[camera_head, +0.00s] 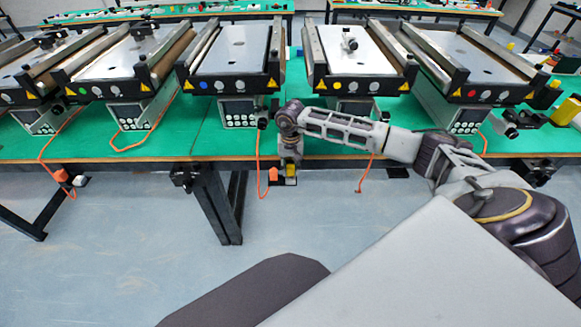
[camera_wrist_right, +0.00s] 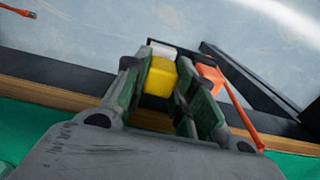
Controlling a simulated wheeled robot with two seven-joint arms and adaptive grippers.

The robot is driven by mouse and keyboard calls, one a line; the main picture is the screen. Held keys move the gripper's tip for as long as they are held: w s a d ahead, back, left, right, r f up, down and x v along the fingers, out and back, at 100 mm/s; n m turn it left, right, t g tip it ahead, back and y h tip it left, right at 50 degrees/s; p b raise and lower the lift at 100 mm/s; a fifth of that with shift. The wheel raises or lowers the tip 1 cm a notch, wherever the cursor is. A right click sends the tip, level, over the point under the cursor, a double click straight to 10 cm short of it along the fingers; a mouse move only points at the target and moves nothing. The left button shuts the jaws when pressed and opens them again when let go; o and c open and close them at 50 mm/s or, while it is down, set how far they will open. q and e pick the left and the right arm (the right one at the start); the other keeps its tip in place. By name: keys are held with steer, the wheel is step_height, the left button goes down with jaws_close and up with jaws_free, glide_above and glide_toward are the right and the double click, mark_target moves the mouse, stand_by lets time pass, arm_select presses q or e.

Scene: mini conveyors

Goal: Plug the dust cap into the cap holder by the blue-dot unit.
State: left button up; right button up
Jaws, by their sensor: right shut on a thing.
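The blue-dot unit (camera_head: 238,55) stands on the green bench, left of centre in the head view. My right gripper (camera_head: 291,164) points down at the bench's front edge, below and right of that unit. In the right wrist view its fingers (camera_wrist_right: 157,98) are shut on a yellow block, which looks like the dust cap (camera_wrist_right: 160,77). The yellow cap also shows small at the fingertips in the head view (camera_head: 291,170). A whitish piece (camera_wrist_right: 162,48), perhaps the cap holder, shows just beyond the cap. I cannot tell whether they touch. My left gripper is not in view.
An orange plug (camera_head: 273,174) with its cord hangs right beside the right gripper. It also shows close to a finger in the wrist view (camera_wrist_right: 210,76). The bench's front edge (camera_head: 230,158) runs behind the gripper. The floor (camera_head: 130,250) in front is clear.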

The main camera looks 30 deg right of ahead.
steer(key=shift+f+b, duration=0.8)
steer(key=shift+f, duration=0.3)
stand_by(0.3)
steer(key=o, duration=1.1)
